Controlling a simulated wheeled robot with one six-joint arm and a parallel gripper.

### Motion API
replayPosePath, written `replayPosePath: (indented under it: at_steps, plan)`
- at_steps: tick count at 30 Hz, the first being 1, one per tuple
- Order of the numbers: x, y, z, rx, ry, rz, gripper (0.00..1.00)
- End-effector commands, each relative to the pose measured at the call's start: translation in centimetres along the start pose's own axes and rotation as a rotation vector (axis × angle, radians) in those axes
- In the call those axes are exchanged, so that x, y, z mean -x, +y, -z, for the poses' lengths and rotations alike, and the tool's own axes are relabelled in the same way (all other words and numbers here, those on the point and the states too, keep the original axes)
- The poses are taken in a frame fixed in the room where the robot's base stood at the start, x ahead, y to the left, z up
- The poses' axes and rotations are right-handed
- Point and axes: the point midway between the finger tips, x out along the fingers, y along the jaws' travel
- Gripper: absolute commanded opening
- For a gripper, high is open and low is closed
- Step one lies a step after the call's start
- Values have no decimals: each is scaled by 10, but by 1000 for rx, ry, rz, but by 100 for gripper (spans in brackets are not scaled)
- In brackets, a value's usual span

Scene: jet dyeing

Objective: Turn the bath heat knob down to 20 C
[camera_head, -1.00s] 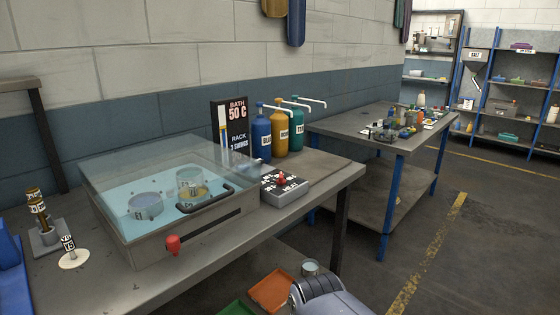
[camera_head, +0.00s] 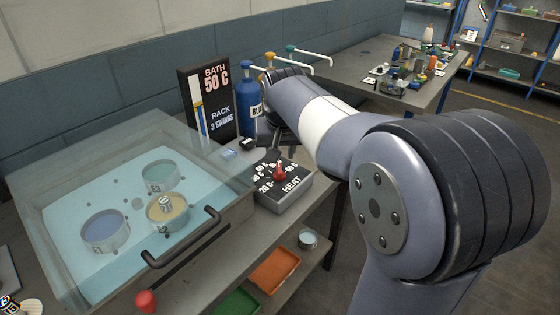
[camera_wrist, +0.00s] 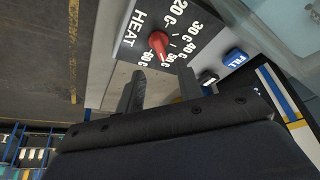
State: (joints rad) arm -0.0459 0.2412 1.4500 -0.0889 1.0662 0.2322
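The red bath heat knob (camera_head: 280,171) stands on the grey HEAT box (camera_head: 285,199) beside the bath, with temperature marks around it. The wrist view shows the knob (camera_wrist: 159,44) just ahead of my fingertips, its narrow end toward the 50 C side of the dial, away from the 20 C mark. The black sign (camera_head: 207,100) reads BATH 50 C and RACK 3 SWINGS. My gripper (camera_wrist: 159,84) is open and empty, its two dark fingers spread on either side of the line to the knob and apart from it.
The lidded bath (camera_head: 133,195) with several cups and a black handle (camera_head: 182,240) stands left of the box. A blue bottle (camera_head: 248,103) stands close behind it. A blue FILL button (camera_wrist: 236,57) is near my fingers. Orange (camera_head: 273,271) and green trays lie below.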

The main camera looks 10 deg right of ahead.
Motion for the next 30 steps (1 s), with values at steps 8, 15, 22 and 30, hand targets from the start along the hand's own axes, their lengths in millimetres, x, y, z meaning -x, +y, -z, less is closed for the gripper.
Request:
replayPosePath:
  at_steps: [8,15,22,30]
  plan:
    - [-54,1,-1,0,-4,-1,35]
    - [-74,0,-1,0,-2,-1,35]
    - [-76,0,0,0,-1,0,35]
    - [-76,0,0,0,-1,0,18]
